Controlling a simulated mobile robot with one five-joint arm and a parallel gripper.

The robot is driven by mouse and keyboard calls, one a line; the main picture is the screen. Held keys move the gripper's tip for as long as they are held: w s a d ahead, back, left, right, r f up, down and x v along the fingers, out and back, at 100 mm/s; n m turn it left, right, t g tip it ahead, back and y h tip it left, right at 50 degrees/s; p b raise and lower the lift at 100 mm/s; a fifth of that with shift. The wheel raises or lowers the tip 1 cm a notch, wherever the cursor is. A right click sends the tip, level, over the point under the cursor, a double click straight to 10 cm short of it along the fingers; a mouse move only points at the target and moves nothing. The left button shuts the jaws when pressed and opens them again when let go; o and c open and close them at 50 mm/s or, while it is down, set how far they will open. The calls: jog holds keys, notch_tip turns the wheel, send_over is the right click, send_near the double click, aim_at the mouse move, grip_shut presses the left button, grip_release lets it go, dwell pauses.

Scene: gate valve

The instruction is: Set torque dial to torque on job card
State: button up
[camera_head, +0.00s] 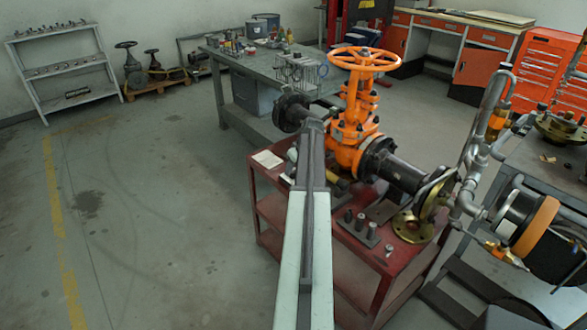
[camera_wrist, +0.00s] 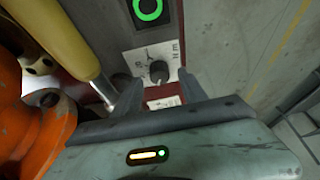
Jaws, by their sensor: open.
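The torque dial (camera_wrist: 159,71) is a small dark round knob on a white scale plate (camera_wrist: 140,57) marked "N m" in the wrist view. Its other markings are too small to read. My gripper (camera_wrist: 160,86) is open, with one dark finger on each side below the dial. I cannot tell whether either finger touches it. A white sheet, possibly the job card (camera_head: 267,159), lies on the left end of the red cart (camera_head: 262,210) in the head view; its writing is not legible. My arm hides the dial and my fingertips in the head view.
A lit green ring (camera_wrist: 148,9) sits just above the dial plate. The floor (camera_head: 150,220) left of the cart is clear.

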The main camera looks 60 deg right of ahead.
jog(key=p+v, duration=0.4)
jog(key=v, duration=0.2)
jog(key=shift+p, duration=0.35)
jog(key=shift+r, duration=0.15)
